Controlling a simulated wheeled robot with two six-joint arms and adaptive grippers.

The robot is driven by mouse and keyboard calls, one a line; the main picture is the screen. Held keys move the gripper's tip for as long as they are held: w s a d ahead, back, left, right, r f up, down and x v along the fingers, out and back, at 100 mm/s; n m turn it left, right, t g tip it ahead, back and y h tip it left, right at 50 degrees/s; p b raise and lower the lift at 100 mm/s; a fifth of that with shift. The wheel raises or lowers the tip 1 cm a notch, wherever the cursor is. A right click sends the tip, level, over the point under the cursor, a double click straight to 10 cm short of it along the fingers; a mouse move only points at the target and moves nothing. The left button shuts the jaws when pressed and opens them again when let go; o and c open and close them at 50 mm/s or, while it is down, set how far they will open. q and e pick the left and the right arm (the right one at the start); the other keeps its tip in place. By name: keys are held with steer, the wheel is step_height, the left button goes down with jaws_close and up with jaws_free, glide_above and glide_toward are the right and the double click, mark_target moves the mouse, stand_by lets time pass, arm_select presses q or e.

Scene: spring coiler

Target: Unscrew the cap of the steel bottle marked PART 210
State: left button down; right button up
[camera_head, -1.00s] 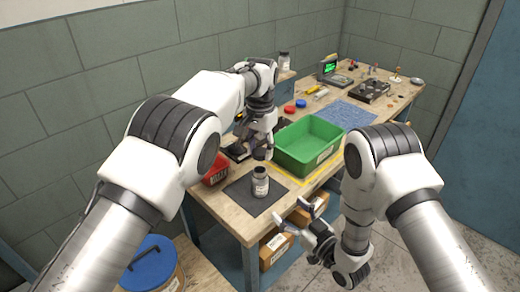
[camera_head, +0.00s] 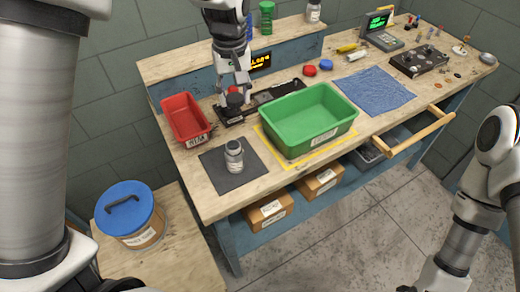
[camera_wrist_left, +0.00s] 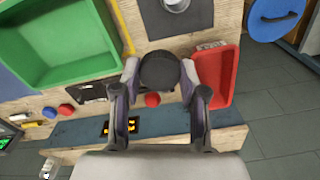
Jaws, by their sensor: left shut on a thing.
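The steel bottle (camera_head: 234,155) stands upright on a dark mat (camera_head: 218,178) near the table's front left. Its top looks bare; its label is too small to read. In the wrist view, the top part of a bottle (camera_wrist_left: 177,4) shows at the upper edge. My left gripper (camera_head: 235,94) is over the table, behind the bottle. In the wrist view my left gripper (camera_wrist_left: 159,84) is shut on a dark round cap (camera_wrist_left: 160,69), clear of the bottle. My right arm shows at the right edge, but its gripper is out of view.
A red bin (camera_head: 186,117) is left of the gripper and a green bin (camera_head: 307,118) is to the right. A black device (camera_head: 262,104) lies behind. A blue cloth (camera_head: 374,90) is farther right. An open drawer (camera_head: 420,133) juts out in front. A blue-lidded tub (camera_head: 128,208) stands at left.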

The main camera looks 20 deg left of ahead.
arm_select(q)
steer(key=f, duration=0.4)
steer(key=f+p, duration=0.1)
steer(key=f, duration=0.3)
steer(key=f+p, duration=0.1)
steer(key=f, duration=0.4)
steer(key=shift+s+a, duration=0.2)
steer(key=shift+s, duration=0.05)
steer(key=f, duration=0.2)
steer(key=f+p, duration=0.1)
steer(key=f, duration=0.1)
steer(key=shift+s+a+f, duration=0.15)
steer(key=shift+s+f, duration=0.05)
steer(key=shift+w+f, duration=0.15)
steer(key=shift+f, duration=0.15)
arm_select(e)
steer(key=r, duration=0.3)
steer(key=shift+s+a+r, duration=0.1)
steer(key=shift+s+r, duration=0.05)
steer(key=shift+s, duration=0.15)
arm_select(q)
steer(key=c, duration=0.6)
jaws_free()
steer(key=shift+f, duration=0.1)
steer(key=shift+c, duration=0.2)
